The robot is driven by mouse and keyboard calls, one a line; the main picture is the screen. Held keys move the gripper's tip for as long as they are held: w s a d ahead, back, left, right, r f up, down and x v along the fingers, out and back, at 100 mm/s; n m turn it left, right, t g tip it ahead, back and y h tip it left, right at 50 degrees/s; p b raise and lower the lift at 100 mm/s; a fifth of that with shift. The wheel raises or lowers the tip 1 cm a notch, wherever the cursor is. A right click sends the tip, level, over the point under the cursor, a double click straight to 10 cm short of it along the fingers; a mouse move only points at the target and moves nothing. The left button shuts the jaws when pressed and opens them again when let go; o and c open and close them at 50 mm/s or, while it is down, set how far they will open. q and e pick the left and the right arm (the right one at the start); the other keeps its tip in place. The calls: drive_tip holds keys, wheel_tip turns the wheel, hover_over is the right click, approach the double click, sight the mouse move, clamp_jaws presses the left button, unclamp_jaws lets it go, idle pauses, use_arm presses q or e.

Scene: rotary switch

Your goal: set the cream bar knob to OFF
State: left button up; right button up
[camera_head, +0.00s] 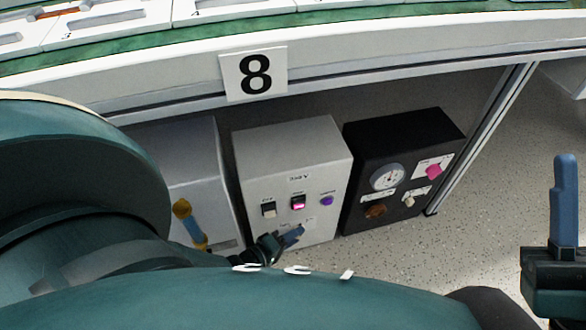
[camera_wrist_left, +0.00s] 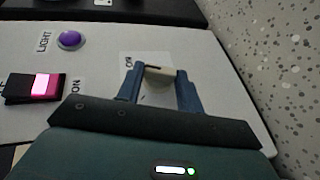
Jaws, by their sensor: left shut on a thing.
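The cream bar knob (camera_wrist_left: 158,77) is on the front of the light grey box (camera_head: 295,150), on a white label plate. The lettering beside it is too small to read surely, and so is the setting it points to. My left gripper (camera_wrist_left: 157,82) is shut on the knob, with one blue finger on either side of it. In the head view my left gripper (camera_head: 292,237) reaches the lower part of the grey box's front and hides the knob. My right gripper (camera_head: 563,200) is at the right edge, apart from the boxes; its finger gap does not show.
The grey box also carries a lit pink switch (camera_head: 298,203), a purple light button (camera_head: 327,201) and a dark rocker switch (camera_head: 268,209). A black box (camera_head: 400,150) with a gauge stands right, and another grey box (camera_head: 190,165) left. A table edge runs above.

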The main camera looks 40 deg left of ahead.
use_arm(q)
drive_tip(key=shift+c, duration=0.7)
drive_tip(key=shift+f, duration=0.1)
drive_tip(key=shift+a+f+t, duration=0.1)
drive_tip(key=shift+t, duration=0.2)
drive_tip(key=shift+n+h, duration=0.3)
drive_tip(key=o, duration=1)
drive_tip(key=shift+s, duration=0.1)
